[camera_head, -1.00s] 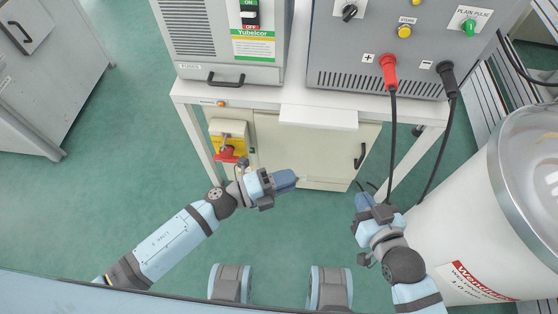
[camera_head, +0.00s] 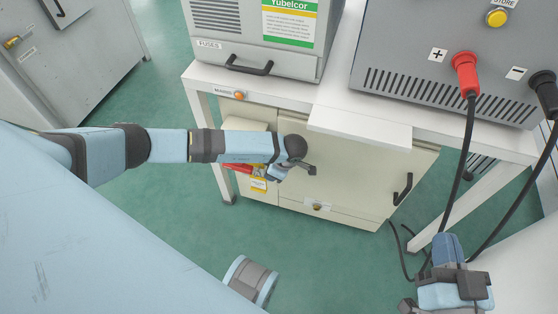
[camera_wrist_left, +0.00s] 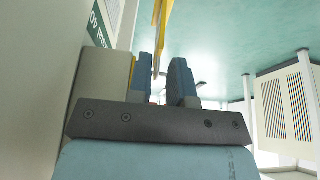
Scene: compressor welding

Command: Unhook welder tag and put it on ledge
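The welder tag, yellow and white (camera_head: 258,184), hangs by the red switch handle (camera_head: 238,168) on the cabinet front. My left gripper (camera_head: 277,174) is beside the tag at the cabinet, its fingers partly hidden by the wrist. In the left wrist view, its two blue fingers (camera_wrist_left: 164,80) stand apart, with a thin yellow edge (camera_wrist_left: 161,30), apparently the tag seen edge-on, between them and a gap on the right side. The white ledge (camera_head: 360,128) juts from the table front, bare. My right gripper (camera_head: 447,250) is low at the right, by the cables; its fingers overlap in this view.
The beige cabinet (camera_head: 340,205) stands under the white table (camera_head: 205,80). A grey welder (camera_head: 430,70) with a red plug (camera_head: 466,74) and black cables (camera_head: 466,150) is at the right. Green floor (camera_head: 330,260) is free in front.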

